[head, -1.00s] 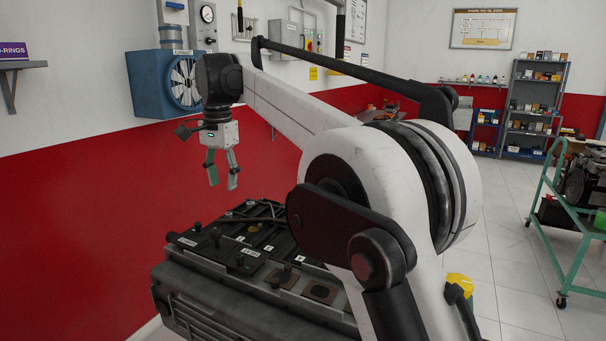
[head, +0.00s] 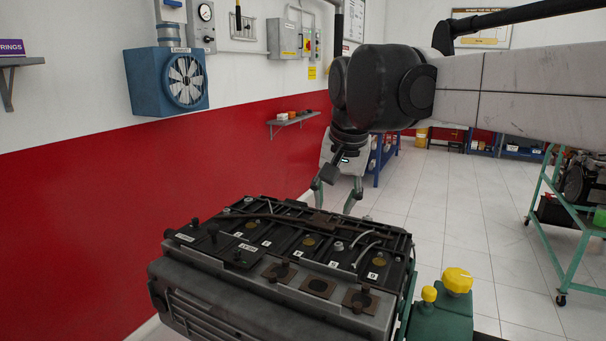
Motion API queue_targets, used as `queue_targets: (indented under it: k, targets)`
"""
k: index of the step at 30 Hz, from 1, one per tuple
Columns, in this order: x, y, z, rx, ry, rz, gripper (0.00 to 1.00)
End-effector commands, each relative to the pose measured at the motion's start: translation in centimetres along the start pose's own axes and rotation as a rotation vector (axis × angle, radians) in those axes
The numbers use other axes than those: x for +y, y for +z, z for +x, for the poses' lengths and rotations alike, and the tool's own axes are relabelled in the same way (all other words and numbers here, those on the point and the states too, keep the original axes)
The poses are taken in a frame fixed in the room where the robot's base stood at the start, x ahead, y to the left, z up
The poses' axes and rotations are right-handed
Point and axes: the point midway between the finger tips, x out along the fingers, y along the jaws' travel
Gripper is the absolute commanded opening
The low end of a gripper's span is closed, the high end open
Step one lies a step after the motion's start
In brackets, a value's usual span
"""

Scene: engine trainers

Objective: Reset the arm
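My gripper (head: 334,196) hangs from my arm at the centre of the head view, just beyond the far edge of the engine trainer. Its green-tipped fingers point down and are spread apart. Nothing shows between them, though the fingertips are partly close to the engine's far edge in the picture. The engine (head: 230,290) is a grey and black block with lettered labels and round caps along its top. I cannot tell how far the gripper is from it in depth.
A green unit with yellow knobs (head: 457,281) stands at the engine's right. A green trolley (head: 575,245) carries another engine at the right. A blue fan (head: 167,82) and a small shelf (head: 293,119) are on the left wall. The tiled floor (head: 450,200) between is clear.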

Motion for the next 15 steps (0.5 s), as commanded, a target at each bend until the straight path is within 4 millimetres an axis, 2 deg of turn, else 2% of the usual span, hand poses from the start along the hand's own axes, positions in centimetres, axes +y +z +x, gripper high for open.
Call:
queue_targets:
  k: [1,3,8,15]
  targets:
    - [1.6,1.2,0.1,0.016,-0.001,-0.008,0.34]
    - [3.5,2.7,0.4,0.04,-0.003,-0.027,0.34]
    - [7.7,6.5,1.3,0.093,-0.003,-0.07,0.34]
    - [13.4,12.7,3.7,0.176,0.009,-0.137,0.34]
